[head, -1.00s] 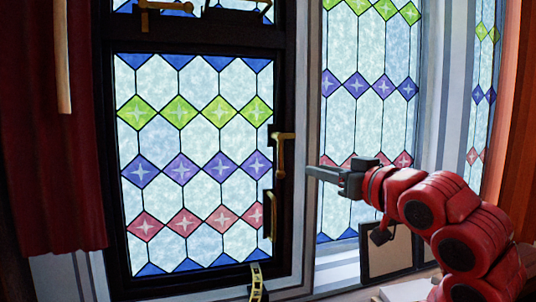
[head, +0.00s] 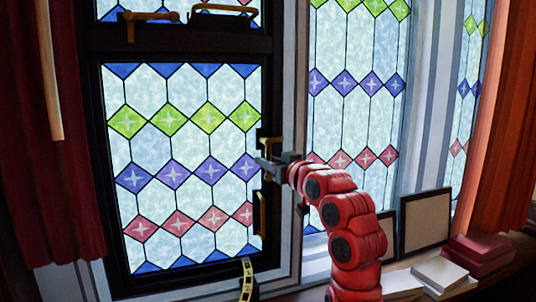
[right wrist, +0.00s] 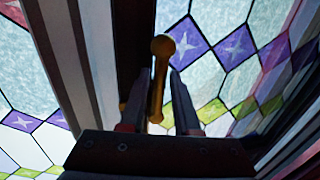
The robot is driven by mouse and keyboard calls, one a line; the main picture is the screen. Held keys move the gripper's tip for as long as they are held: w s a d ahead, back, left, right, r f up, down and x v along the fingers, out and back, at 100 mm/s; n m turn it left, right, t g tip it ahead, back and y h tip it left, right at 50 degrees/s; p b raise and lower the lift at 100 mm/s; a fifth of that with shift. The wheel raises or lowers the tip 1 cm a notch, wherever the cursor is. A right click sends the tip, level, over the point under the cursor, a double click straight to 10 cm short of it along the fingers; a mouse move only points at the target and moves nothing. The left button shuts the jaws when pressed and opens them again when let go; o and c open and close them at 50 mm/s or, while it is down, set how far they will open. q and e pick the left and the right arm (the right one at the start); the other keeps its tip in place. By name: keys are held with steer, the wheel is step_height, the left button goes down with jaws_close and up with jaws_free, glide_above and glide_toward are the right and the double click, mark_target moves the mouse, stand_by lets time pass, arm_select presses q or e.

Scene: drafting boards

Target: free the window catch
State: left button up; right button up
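The window catch (head: 270,142) is a brass handle on a dark plate on the right side of the black window frame (head: 180,48). In the right wrist view its round knob and shaft (right wrist: 160,75) stand between my two fingers. My right gripper (head: 266,164) is at the catch in the head view and hides its lower part. In the right wrist view the gripper (right wrist: 159,85) is open around the shaft, with a clear gap to the right finger. The left finger is closer to the shaft; I cannot tell whether it touches. My left gripper is not in view.
A brass pull handle (head: 262,213) is below the catch. More brass fittings (head: 150,16) are on the upper bar. A yellow marked strip (head: 247,280) hangs at the bottom. Frames (head: 425,222) and books (head: 440,272) stand on the sill at right. A red curtain (head: 60,150) hangs at left.

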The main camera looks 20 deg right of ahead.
steer(key=shift+w, duration=0.15)
steer(key=shift+c, duration=0.4)
jaws_close()
stand_by(1.0)
